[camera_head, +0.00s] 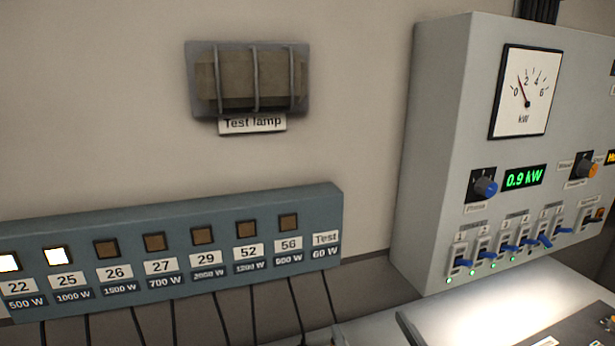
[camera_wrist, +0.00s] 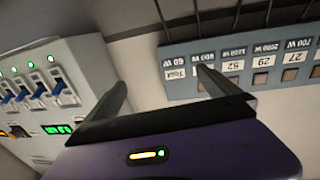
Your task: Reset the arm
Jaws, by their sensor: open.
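My gripper (camera_wrist: 160,90) shows in the wrist view, with two dark fingers spread apart and nothing between them. Behind the fingers are a bare wall and parts of two panels, and the fingers touch nothing that I can see. The wrist picture is upside down compared with the head view. My gripper and arm do not show in the head view.
A grey power cabinet (camera_head: 420,150) stands at right, its display reading 0.9 kW. A blue channel box (camera_head: 180,212) has two lit windows at left. A caged, dark test lamp (camera_head: 250,80) hangs above. A lit desk (camera_head: 480,310) lies below the cabinet.

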